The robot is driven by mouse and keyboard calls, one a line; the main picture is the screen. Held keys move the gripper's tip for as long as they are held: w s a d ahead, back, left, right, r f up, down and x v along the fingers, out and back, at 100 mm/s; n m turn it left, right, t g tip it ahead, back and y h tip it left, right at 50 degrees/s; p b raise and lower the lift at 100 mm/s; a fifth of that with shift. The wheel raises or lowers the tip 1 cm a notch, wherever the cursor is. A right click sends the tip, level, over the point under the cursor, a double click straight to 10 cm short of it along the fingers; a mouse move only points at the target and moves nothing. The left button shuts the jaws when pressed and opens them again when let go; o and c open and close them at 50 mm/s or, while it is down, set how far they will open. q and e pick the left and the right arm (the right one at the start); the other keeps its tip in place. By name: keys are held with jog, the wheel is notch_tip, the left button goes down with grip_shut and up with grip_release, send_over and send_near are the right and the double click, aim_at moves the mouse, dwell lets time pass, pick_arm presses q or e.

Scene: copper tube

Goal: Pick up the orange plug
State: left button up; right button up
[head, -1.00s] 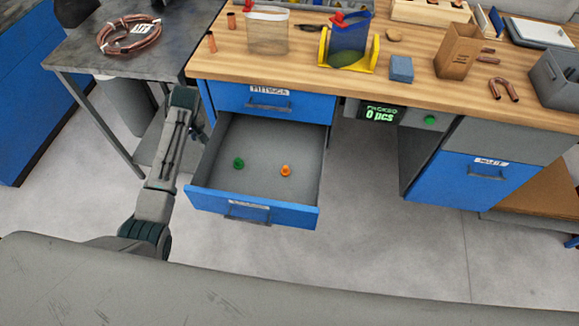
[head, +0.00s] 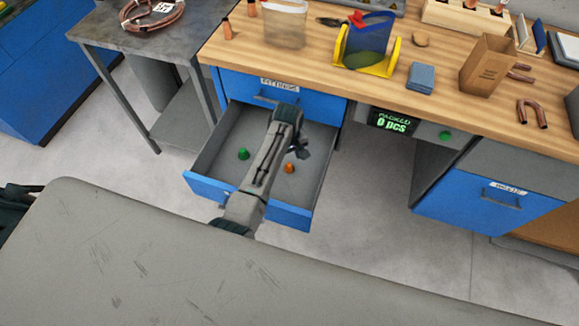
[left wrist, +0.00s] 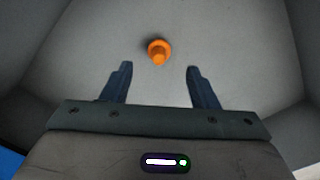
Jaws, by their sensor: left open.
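The orange plug (head: 289,168) lies in the open blue drawer (head: 207,187), right of the green plug (head: 243,153). In the left wrist view the orange plug (left wrist: 158,52) lies on the grey drawer floor, just beyond the fingertips and roughly midway between them. My left gripper (head: 299,150) is over the drawer, close to the orange plug, open and empty. Both of its fingers show in the left wrist view (left wrist: 157,78). My left arm hides part of the drawer's middle. My right gripper is not in view.
Drawer walls surround the left gripper. The wooden workbench (head: 310,80) stands behind and above the drawer, with a blue bag in a yellow stand (head: 367,42), a paper bag (head: 490,62) and copper bends (head: 532,113). A grey side table (head: 100,27) stands at left.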

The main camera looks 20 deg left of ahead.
aim_at(289, 164)
pick_arm(q)
jog(key=shift+d+f+p, duration=0.15)
jog(key=shift+f+p, duration=0.15)
jog(key=shift+f, duration=2.35)
jog(key=c, duration=1)
